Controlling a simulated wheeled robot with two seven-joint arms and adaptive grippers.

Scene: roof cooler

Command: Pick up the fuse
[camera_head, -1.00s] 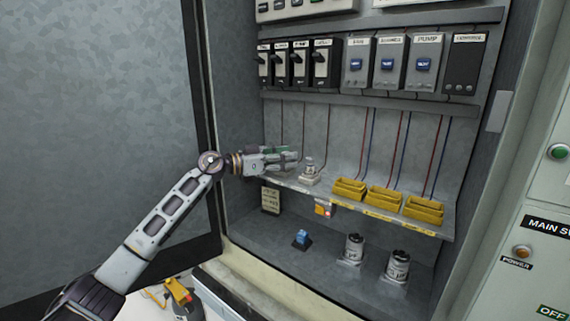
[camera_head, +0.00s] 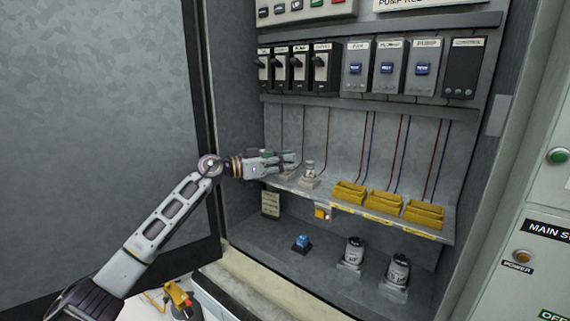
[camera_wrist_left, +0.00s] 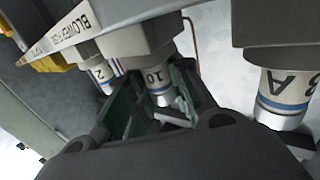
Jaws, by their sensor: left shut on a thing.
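My left gripper (camera_head: 285,160) reaches in from the left, over the left end of the cabinet's shelf. In the left wrist view, the green-padded fingers (camera_wrist_left: 155,103) are around a white fuse (camera_wrist_left: 158,77) marked 10 with a blue band, and are shut on it. The fuse is still at its grey holder (camera_wrist_left: 137,32). In the head view the gripper hides this fuse. A second fuse (camera_wrist_left: 283,95), marked 8 A, stands to one side in the wrist view, and another marked 2 (camera_wrist_left: 104,74) on the other side. My right gripper is not in view.
A fuse on a base (camera_head: 309,172) stands just right of the gripper. Yellow bins (camera_head: 383,200) line the shelf (camera_head: 440,236) further right. Switches and grey modules (camera_head: 387,66) hang above. Below are a blue part (camera_head: 302,242) and two cylinders (camera_head: 354,250).

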